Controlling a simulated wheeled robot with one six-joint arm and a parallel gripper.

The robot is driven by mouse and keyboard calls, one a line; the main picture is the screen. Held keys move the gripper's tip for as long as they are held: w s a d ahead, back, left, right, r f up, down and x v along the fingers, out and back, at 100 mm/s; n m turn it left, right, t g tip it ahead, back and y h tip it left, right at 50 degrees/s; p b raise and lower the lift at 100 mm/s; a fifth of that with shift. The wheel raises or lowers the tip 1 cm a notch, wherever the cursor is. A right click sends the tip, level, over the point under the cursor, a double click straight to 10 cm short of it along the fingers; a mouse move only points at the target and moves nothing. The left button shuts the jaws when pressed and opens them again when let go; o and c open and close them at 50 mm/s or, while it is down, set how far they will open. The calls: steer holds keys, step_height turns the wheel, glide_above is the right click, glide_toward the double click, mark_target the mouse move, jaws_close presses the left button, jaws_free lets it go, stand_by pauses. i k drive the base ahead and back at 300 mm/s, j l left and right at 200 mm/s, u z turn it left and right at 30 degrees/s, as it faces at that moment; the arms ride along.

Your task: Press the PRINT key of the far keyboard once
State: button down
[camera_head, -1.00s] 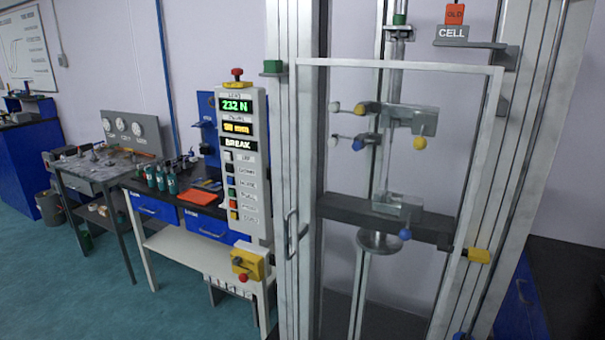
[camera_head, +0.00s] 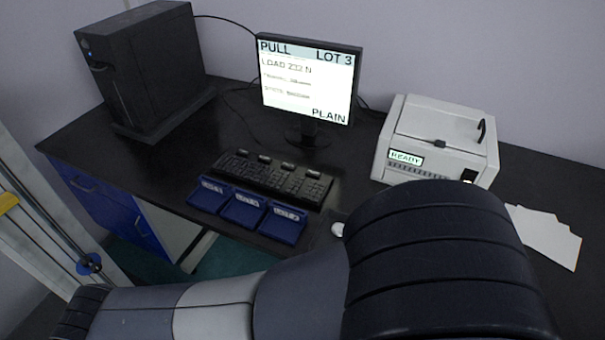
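A black keyboard (camera_head: 275,177) lies on the dark bench in front of the monitor. Several larger labelled keys run along its back edge; their labels are too small to read, so I cannot tell which is PRINT. My arm crosses the lower part of the view, in front of the bench. My gripper is not in view.
A lit monitor (camera_head: 308,85) stands behind the keyboard, with a black computer tower (camera_head: 145,65) at left. A grey printer (camera_head: 440,140) reading READY stands at right, near white paper sheets (camera_head: 545,235). Blue trays (camera_head: 243,209) lie before the keyboard. A white mouse (camera_head: 338,229) is beside my arm.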

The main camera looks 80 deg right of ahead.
mark_target(315, 174)
steer(key=z, duration=2.5)
